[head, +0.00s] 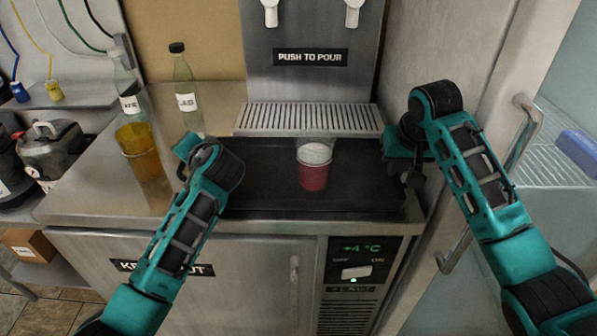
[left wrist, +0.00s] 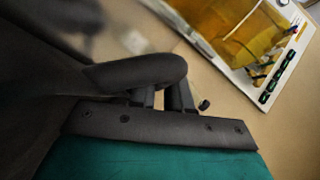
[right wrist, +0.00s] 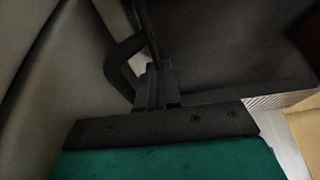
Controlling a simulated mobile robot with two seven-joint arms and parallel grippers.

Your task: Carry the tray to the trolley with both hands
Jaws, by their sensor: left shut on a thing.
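The black tray (head: 262,180) lies flat on the steel counter below the dispenser. A clear cup with red liquid (head: 314,172) stands upright on it, right of centre. My left gripper (head: 190,152) is at the tray's left end, shut on its handle; the dark handle (left wrist: 140,72) shows in the left wrist view. My right gripper (head: 402,168) is at the tray's right end. In the right wrist view, its fingers (right wrist: 158,85) are close beside a dark curved handle (right wrist: 122,68); whether they grip it is unclear. My arms partly hide both ends.
An amber-filled cup (head: 137,143) and two labelled bottles (head: 186,95) stand left of the tray. The dispenser's drip grille (head: 308,118) is just behind it. A door with a handle (head: 525,130) stands close at right. No trolley is identifiable.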

